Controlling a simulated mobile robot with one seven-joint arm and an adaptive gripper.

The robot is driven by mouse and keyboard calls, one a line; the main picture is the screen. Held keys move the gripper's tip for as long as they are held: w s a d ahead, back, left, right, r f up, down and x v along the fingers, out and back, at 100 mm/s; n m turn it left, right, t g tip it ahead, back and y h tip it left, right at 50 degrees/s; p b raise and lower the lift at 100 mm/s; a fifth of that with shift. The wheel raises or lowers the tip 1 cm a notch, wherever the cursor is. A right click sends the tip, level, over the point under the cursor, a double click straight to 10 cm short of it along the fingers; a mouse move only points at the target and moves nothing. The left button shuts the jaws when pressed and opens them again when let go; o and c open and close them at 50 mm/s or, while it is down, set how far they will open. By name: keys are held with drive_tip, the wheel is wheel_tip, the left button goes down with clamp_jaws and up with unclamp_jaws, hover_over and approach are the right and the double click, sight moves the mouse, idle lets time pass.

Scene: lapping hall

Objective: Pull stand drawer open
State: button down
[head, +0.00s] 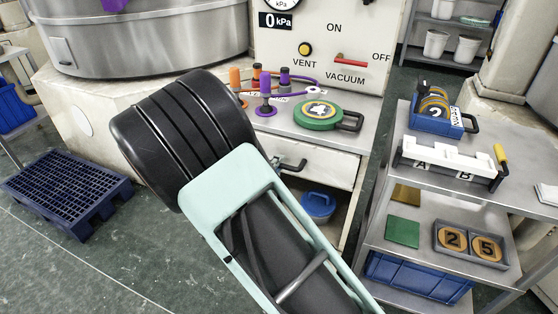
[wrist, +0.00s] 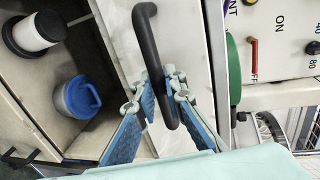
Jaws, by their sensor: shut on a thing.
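The stand drawer (head: 325,168) has a pale front below the grey stand top. It also fills the middle of the wrist view (wrist: 188,40). Its black bar handle (wrist: 147,40) runs along that front and also shows in the head view (head: 293,166). My gripper (wrist: 157,76) has its two blue-padded fingers on either side of the handle bar, shut on it near one end. How far the drawer stands out from the stand is hard to tell.
Below the drawer, an open compartment holds a blue-lidded pot (wrist: 80,97) and a black-and-white cylinder (wrist: 35,33). A green round plate (head: 318,115) lies on the stand top (head: 375,120). A grey trolley (head: 400,172) stands close on the right. A blue pallet (head: 65,190) lies left.

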drive_tip(key=f+p+v, duration=0.2)
drive_tip(key=p+v, duration=0.2)
drive_tip(key=v, duration=0.7)
drive_tip(key=s+f+p+v, duration=0.1)
drive_tip(key=f+p+v, duration=0.2)
drive_tip(key=v, duration=0.9)
drive_tip(key=shift+s+a+p, duration=0.2)
drive_tip(key=shift+p, duration=0.85)
drive_tip(key=shift+r, duration=0.15)
drive_tip(key=c, duration=2)
unclamp_jaws()
drive_tip(key=v, duration=1.2)
